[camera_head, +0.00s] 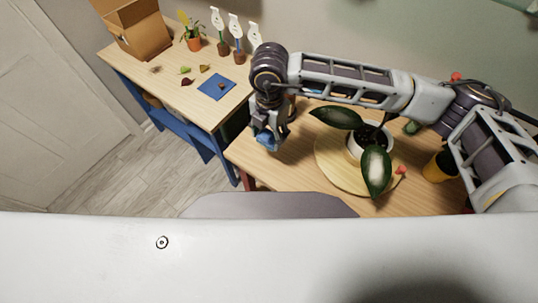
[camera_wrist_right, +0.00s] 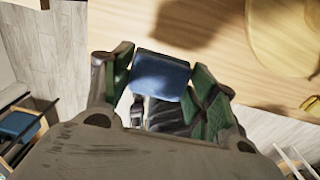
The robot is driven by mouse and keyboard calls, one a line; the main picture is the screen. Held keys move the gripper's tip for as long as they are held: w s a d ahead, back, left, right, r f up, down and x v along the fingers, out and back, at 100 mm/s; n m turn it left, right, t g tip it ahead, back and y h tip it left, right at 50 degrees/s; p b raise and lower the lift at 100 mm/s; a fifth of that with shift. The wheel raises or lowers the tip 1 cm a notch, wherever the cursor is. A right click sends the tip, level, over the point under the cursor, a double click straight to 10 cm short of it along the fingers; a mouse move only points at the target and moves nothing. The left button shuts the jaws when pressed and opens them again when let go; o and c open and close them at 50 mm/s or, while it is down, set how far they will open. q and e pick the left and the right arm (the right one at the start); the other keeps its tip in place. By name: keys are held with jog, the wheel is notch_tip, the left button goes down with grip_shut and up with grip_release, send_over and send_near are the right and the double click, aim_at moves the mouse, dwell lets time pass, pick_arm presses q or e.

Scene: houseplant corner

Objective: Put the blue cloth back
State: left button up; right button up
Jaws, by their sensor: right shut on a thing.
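My right gripper (camera_head: 268,132) is shut on the blue cloth (camera_head: 266,143), above the left edge of the near wooden table. In the right wrist view the blue cloth (camera_wrist_right: 160,74) sits between the two green-padded fingers of my right gripper (camera_wrist_right: 163,88). The cloth appears to be held off the tabletop. My left gripper is not in view.
A plant in a white pot (camera_head: 366,143) stands on a round wooden board (camera_head: 328,158), near a yellow pot (camera_head: 438,167). The far table (camera_head: 200,112) holds a cardboard box (camera_head: 140,32), an orange-potted plant (camera_head: 194,44), loose leaves and several white-tagged markers. A floor gap separates the tables' fronts.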

jog(key=p, duration=0.1)
send_over(269, 156)
jog(key=shift+s+f, duration=0.1)
jog(key=shift+f, duration=3.05)
jog(key=shift+f+p, duration=0.35)
jog(key=shift+f, duration=1.5)
jog(key=shift+f, duration=0.2)
jog(key=o, duration=1)
jog(key=shift+c, duration=0.2)
jog(key=shift+o, duration=0.2)
jog(key=shift+r, duration=0.25)
